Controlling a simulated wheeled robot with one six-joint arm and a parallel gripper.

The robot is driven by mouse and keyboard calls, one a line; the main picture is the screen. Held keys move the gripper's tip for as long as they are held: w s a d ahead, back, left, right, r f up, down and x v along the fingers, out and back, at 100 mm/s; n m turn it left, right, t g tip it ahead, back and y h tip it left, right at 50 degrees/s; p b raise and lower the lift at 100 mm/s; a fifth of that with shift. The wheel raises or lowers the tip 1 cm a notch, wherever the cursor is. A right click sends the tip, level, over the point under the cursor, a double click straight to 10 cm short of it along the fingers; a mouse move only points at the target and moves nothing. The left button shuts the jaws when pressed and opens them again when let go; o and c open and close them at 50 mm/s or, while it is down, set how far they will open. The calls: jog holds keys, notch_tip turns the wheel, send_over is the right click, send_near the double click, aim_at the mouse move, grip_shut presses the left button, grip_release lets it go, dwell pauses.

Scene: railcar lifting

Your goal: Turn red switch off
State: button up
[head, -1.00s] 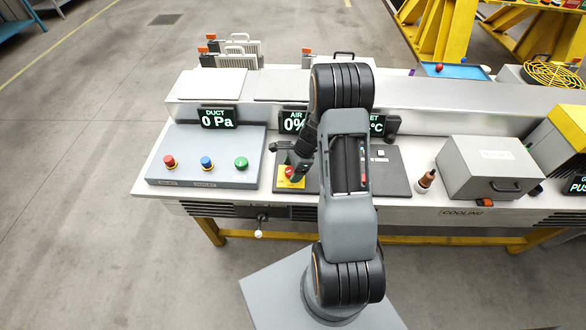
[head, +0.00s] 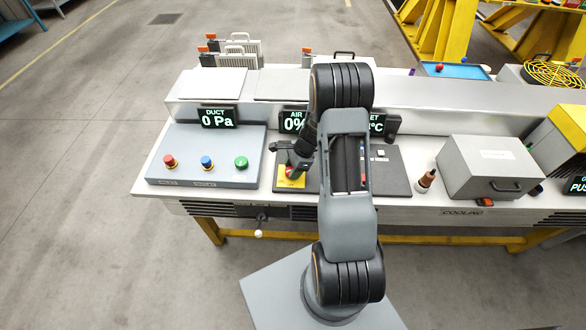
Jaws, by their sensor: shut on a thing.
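The red switch (head: 290,171) sits on a small yellow plate (head: 291,181) at the front middle of the bench. My gripper (head: 292,168) is over the yellow plate, with its fingers down at the red switch. It is shut on the red switch, which the fingers partly hide. The exact angle of the switch cannot be made out at this size.
A grey panel (head: 222,168) with red, blue and green buttons lies left of the plate. A dark panel (head: 394,166) lies right of it, partly behind my arm. Displays (head: 218,118) stand behind. A brown-handled tool (head: 426,180) and a grey box (head: 489,167) are further right.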

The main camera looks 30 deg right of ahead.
jog(key=n+g+b, duration=0.2)
jog(key=n, duration=0.3)
jog(key=shift+f+n, duration=0.15)
jog(key=shift+n, duration=0.15)
jog(key=n+g+b, duration=0.1)
jog(key=n, duration=0.2)
jog(key=n+g+h+b, duration=0.1)
jog(key=n, duration=0.1)
jog(key=shift+w+a+n, duration=0.1)
jog(key=shift+a+n, duration=0.05)
jog(key=shift+n, duration=0.25)
jog(key=shift+n+h, duration=0.3)
jog(key=o, duration=0.9)
jog(key=shift+o, duration=0.2)
jog(key=b+v, duration=0.1)
jog(key=v, duration=1.3)
jog(key=shift+w, duration=0.15)
